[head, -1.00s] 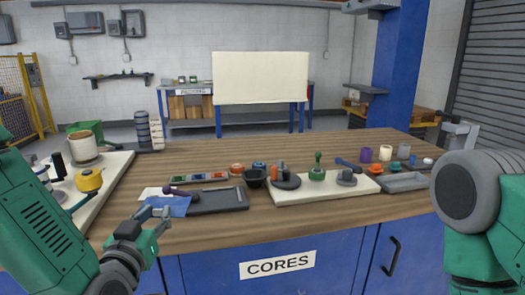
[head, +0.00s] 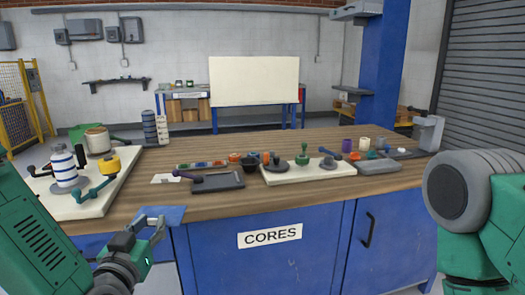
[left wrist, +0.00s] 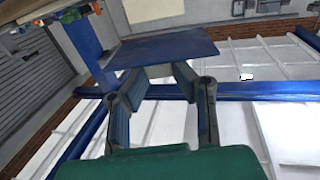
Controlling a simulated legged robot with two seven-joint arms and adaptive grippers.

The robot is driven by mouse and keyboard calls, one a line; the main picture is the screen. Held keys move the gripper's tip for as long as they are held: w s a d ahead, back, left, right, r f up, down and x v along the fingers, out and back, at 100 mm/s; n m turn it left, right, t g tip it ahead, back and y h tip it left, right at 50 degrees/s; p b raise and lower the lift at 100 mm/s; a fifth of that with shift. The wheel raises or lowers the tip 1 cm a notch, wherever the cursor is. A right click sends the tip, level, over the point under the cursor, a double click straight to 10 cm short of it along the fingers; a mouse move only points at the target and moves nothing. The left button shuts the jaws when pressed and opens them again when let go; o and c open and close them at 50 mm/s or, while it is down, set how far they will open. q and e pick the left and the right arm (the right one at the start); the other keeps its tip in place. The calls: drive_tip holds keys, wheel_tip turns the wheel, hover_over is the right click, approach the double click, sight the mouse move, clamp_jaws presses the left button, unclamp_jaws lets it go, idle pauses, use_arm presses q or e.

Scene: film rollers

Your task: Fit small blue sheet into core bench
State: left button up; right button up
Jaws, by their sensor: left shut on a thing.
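The small blue sheet (head: 166,214) is held by my left gripper (head: 156,228) at the front left of the core bench. In the head view it overlaps the bench's front edge; whether it touches the bench I cannot tell. In the left wrist view the blue sheet (left wrist: 165,47) sticks out flat beyond the shut fingers (left wrist: 160,75). The core bench (head: 330,190) has a wooden top and a blue front with a CORES label (head: 270,236). My right arm shows at the right edge, but its gripper is out of view.
A dark tray (head: 216,182) with a purple-handled tool lies near the sheet, beside a white card (head: 165,178). A cream board (head: 308,171) holds a green-handled tool (head: 302,154). A pale board (head: 88,203) with rollers stands left. The front wood strip is clear.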

use_arm(q)
drive_tip(key=s+a+f, duration=0.1)
drive_tip(key=s+f, duration=0.4)
drive_tip(key=f, duration=0.7)
drive_tip(key=shift+s+a+f, duration=0.2)
drive_tip(key=shift+s+f, duration=0.1)
drive_tip(key=shift+s, duration=0.05)
